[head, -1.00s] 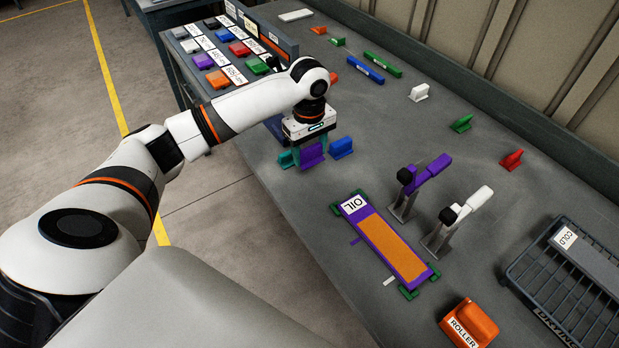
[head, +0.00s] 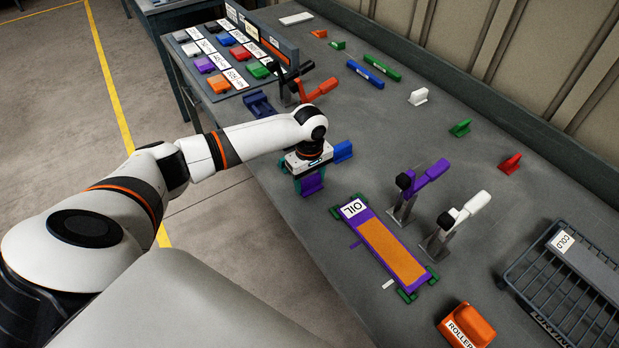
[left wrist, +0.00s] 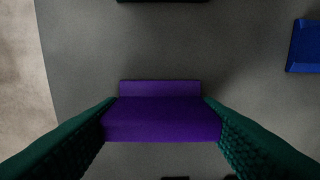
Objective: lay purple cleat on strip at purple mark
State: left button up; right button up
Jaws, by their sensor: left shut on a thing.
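The purple cleat (head: 313,182) is between the fingers of my left gripper (head: 309,173), which is shut on it. In the left wrist view the cleat (left wrist: 160,122) spans the gap between the green textured fingers. I cannot tell its exact height over the bench. The strip (head: 392,248) is orange with a purple edge and an OIL label, and lies to the lower right of the gripper. My right gripper is not in view.
A blue cleat (head: 343,150) stands close behind the gripper. A purple-handled clamp (head: 424,180) and a white-handled clamp (head: 470,208) stand right of the strip. An orange roller (head: 468,325) and a drying rack (head: 570,290) are at the lower right.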

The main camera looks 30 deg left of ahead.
aim_at(309, 178)
pick_arm(q)
jog(key=o, duration=1)
jog(key=shift+f, duration=0.1)
notch_tip(309, 178, up, 12)
jog(key=b, duration=0.1)
jog(key=shift+r, duration=0.2)
jog(key=shift+f, duration=0.1)
